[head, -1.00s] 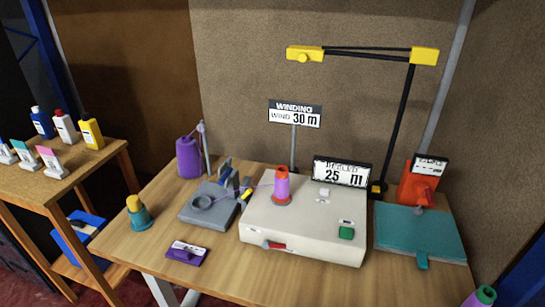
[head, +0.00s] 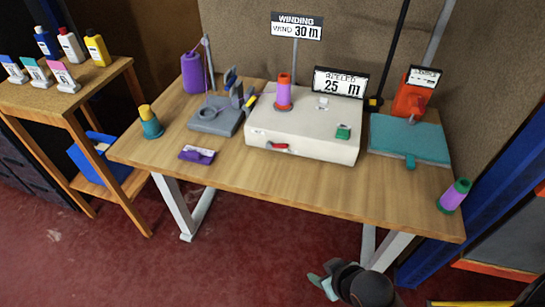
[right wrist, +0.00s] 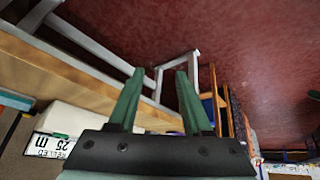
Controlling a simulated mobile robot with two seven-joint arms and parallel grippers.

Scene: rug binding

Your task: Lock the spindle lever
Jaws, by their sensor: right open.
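The white winding machine (head: 300,130) stands on the table with a red lever (head: 278,147) on its front face. The lever lies roughly level. The lever cannot be made out in that view. My left gripper is out of view.
The table (head: 330,185) has a bare front strip. A purple labelled block (head: 197,155), a grey guide fixture (head: 215,119), a teal pad (head: 410,140) and another spool (head: 454,195) stand on it. A side shelf (head: 70,97) holds bottles. The red floor in front is clear.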

